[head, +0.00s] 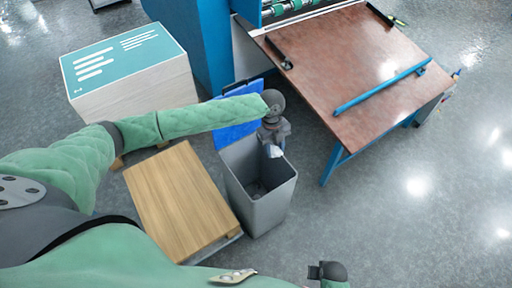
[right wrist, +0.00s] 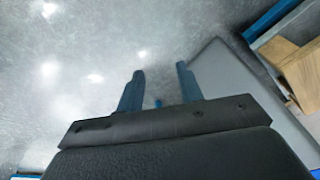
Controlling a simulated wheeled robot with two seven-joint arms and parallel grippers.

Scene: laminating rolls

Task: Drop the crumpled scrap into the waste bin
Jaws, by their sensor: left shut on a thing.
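The grey waste bin (head: 259,187) stands open on the floor in the middle of the head view, with its blue lid (head: 232,118) tilted up at the back. My left gripper (head: 272,146) is over the bin's opening. It is shut on the pale crumpled scrap (head: 274,152), which shows just below the fingers. The bin's inside below it is dark. In the right wrist view, my right gripper (right wrist: 160,88) has its two fingers apart with nothing between them. The grey bin's side (right wrist: 235,90) shows to the right of those fingers.
A wooden-topped stack (head: 180,200) stands directly left of the bin. A white block with a teal printed top (head: 125,55) is behind it. A brown-topped table (head: 350,70) with a blue bar (head: 380,88) is at the right. The floor right of the bin is clear.

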